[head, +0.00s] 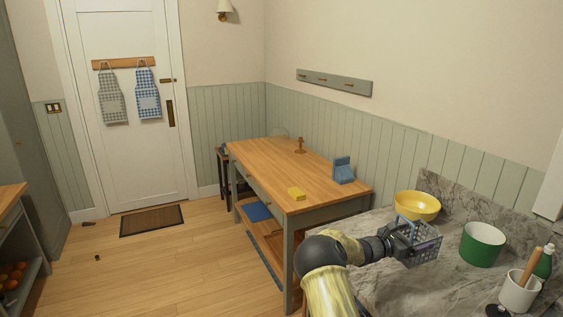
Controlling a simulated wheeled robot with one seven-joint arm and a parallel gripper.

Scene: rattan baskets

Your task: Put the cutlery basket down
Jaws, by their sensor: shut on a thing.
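The cutlery basket (427,250) is a small grey-blue lattice basket with a light blue handle. It is in the head view at the lower right, over the grey marble counter (375,283). My gripper (408,236) reaches it from the left and is shut on it. The fingers partly cover the basket's near side. I cannot tell whether its bottom touches the counter. The inside of the basket is too small to make out.
A yellow bowl (418,207) is close behind the basket. A green pot (482,245) stands to its right, with a white utensil crock (519,292) and a green bottle (544,262) beyond.

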